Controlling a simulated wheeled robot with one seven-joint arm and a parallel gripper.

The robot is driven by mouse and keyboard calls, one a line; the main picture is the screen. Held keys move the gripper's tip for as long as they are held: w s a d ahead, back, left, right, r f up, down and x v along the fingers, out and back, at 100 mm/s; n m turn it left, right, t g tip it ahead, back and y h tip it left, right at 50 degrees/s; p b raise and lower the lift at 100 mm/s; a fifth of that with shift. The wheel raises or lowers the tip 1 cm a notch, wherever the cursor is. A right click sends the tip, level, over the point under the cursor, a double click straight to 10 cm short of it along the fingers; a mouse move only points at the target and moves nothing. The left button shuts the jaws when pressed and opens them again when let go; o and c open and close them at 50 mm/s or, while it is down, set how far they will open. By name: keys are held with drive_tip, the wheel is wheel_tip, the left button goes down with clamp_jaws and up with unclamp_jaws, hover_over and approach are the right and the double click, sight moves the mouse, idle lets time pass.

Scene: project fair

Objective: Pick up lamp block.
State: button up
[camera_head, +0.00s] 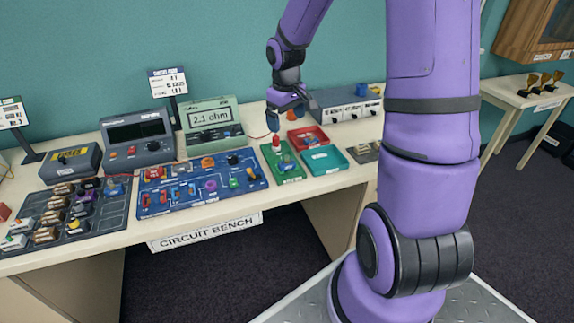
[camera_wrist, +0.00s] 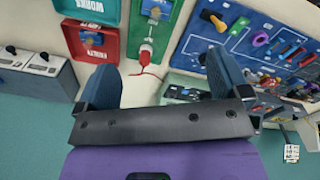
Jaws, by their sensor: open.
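A small block with a red top and white base (camera_head: 276,143), which looks like the lamp block, stands upright on the green tray (camera_head: 267,153) on the bench. In the wrist view its red top (camera_wrist: 145,55) appears between and just beyond my fingertips. My gripper (camera_head: 287,113) is open and empty, pointing down above the back of the green tray. In the wrist view my gripper (camera_wrist: 160,62) has its two blue fingers wide apart, with the block nearer the left finger. I cannot tell the exact height gap between them.
A blue-topped piece (camera_head: 286,160) shares the green tray. Red (camera_head: 320,137) and teal (camera_head: 340,160) trays lie to its right. The blue circuit board (camera_head: 200,203) is to its left, with meters behind. A thin red wire (camera_wrist: 150,72) runs near the block.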

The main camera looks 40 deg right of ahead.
approach(287, 160)
drive_tip(key=shift+y, duration=0.4)
drive_tip(key=f, duration=0.7)
drive_tip(key=w+f, duration=0.1)
drive_tip(key=f, duration=0.2)
drive_tip(key=shift+d+f, duration=0.25)
drive_tip(key=shift+d, duration=0.15)
drive_tip(key=c, duration=1.1)
drive_tip(key=shift+o, duration=0.2)
drive_tip(key=shift+w, duration=0.1)
